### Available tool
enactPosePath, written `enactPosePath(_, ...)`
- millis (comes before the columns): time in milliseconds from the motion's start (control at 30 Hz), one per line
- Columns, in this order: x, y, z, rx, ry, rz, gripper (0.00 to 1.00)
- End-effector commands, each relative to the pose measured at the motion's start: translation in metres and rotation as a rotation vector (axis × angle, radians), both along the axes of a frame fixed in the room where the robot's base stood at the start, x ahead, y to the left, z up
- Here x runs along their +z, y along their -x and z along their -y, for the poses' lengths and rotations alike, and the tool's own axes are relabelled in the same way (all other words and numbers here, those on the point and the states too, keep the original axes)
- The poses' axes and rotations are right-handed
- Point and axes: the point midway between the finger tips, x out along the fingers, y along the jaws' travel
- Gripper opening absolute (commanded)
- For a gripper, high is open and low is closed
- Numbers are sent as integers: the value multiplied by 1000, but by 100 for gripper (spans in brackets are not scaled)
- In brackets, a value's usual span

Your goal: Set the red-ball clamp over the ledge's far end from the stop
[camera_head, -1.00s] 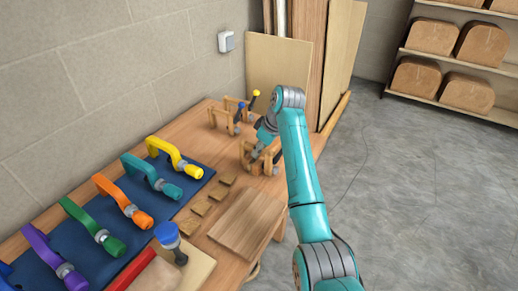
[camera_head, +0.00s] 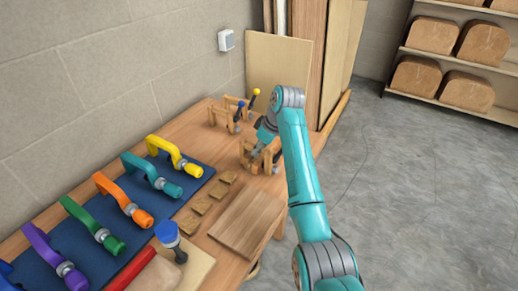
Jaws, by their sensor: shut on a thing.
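My gripper (camera_head: 259,148) is at the end of the teal arm, low over the back right part of the bench. It is small and partly hidden by the arm. It is shut on a wooden clamp (camera_head: 250,158) at the bench's right side. No red ball shows on this clamp; the arm may hide it. Two more wooden clamps stand farther back, one with a blue ball (camera_head: 240,104) and one with a yellow ball (camera_head: 256,92). I cannot make out the ledge or its stop.
Colourful bar clamps, such as a yellow one (camera_head: 172,153), lie on a blue mat (camera_head: 90,236) at the left. Several small wood blocks (camera_head: 201,204) and a flat board (camera_head: 248,220) lie in front of my gripper. Tall panels (camera_head: 279,65) lean behind.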

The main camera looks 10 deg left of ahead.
Motion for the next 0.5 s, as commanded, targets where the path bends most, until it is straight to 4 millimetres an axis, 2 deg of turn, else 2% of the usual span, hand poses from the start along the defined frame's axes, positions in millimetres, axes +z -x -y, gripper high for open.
enactPosePath(133, -2, 1, 0, 0, 1, -3, 0)
enactPosePath(167, -2, 1, 0, 0, 1, -3, 27)
enactPosePath(267, -2, 1, 0, 0, 1, -3, 52)
enactPosePath(500, -2, 1, 0, 0, 1, -3, 52)
